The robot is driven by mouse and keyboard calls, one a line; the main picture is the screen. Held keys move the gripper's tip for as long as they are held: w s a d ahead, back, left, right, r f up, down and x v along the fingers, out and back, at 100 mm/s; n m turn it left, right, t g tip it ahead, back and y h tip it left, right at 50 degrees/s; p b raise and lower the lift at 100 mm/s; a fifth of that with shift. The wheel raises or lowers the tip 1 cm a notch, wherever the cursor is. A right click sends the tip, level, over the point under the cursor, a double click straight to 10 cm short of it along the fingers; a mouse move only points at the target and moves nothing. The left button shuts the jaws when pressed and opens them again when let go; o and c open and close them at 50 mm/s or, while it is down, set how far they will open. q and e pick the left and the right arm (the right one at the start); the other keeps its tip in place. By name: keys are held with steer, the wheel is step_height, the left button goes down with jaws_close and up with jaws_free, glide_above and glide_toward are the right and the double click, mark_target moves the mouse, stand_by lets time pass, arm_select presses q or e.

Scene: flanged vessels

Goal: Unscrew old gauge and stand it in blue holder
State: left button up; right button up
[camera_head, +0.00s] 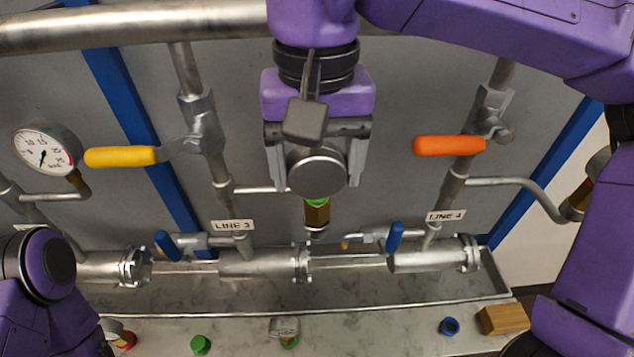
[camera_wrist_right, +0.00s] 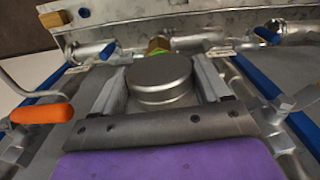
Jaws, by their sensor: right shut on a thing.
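My right gripper (camera_head: 316,180) is shut on a round silver gauge (camera_head: 318,168), gripping its case from both sides. Its dial is hidden; a green band and a brass stem (camera_head: 317,214) point down the picture, toward the pipe. The gauge case (camera_wrist_right: 160,78) and brass stem (camera_wrist_right: 158,46) also show between the fingers in the right wrist view. I cannot tell whether the stem tip touches anything. The blue holder (camera_head: 449,326) is on the front ledge at the right, with nothing seen in it. My left arm shows at the lower left, but its gripper is out of view.
A wooden block (camera_head: 503,319) lies right of the blue holder. A green holder (camera_head: 201,345) and a silver-topped item (camera_head: 285,328) in green are on the ledge. Yellow (camera_head: 120,156) and orange (camera_head: 449,145) valve handles stick out. Another gauge (camera_head: 46,149) is at left.

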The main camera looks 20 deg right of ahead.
steer(key=o, duration=1.1)
steer(key=shift+o, duration=0.2)
step_height(320, 180, up, 10)
steer(key=shift+r+p, duration=0.25)
steer(key=shift+p, duration=1)
